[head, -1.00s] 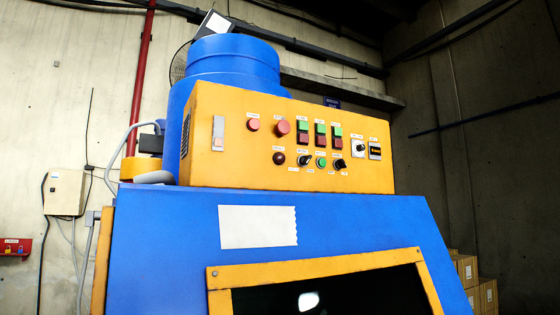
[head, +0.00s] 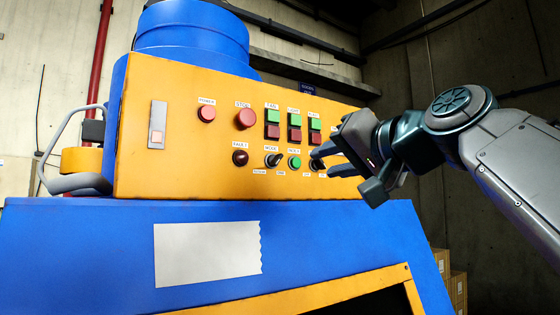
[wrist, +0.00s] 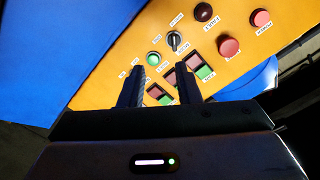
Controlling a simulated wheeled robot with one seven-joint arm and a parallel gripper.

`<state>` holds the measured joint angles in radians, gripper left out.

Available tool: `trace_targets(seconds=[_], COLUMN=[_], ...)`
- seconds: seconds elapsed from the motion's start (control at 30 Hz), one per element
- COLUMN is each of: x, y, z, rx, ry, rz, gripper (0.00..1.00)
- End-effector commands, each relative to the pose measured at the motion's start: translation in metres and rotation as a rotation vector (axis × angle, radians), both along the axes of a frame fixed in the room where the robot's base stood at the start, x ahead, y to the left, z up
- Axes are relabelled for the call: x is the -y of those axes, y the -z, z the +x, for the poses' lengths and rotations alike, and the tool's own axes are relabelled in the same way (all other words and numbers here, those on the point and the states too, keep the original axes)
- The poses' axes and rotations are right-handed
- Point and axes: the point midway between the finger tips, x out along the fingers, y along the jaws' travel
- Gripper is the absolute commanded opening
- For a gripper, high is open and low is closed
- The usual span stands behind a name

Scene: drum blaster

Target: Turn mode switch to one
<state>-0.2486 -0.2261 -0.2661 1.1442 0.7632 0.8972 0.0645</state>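The mode switch (head: 273,160) is a small black rotary knob in the lower row of the yellow control panel (head: 200,175), under a MODE label. Its handle is tilted, upper end to the right; I cannot tell which position it marks. In the wrist view the mode switch (wrist: 174,41) is beyond the fingertips, near the top middle. My gripper (head: 319,159) is in front of the panel, to the right of the switch and apart from it. In the wrist view my gripper (wrist: 160,80) has its two fingers spread, with nothing held between them.
A dark red lamp (head: 240,158) is left of the switch and a green button (head: 295,162) right of it. Red buttons (head: 246,118) and green-red button pairs (head: 272,124) are above. The blue machine body (head: 80,250) juts out below the panel.

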Motion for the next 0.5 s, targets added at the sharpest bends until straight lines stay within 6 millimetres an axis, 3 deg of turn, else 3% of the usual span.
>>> trace_targets(seconds=[0.1,0.23,0.5], x=[-0.006,-0.015,-0.048], y=[-0.019,-0.023,-0.024], z=[-0.005,0.001,0.044], rx=[0.033,0.039,0.035], ry=[-0.019,-0.031,-0.038], rz=[0.019,0.024,0.021], gripper=[0.3,0.3,0.3])
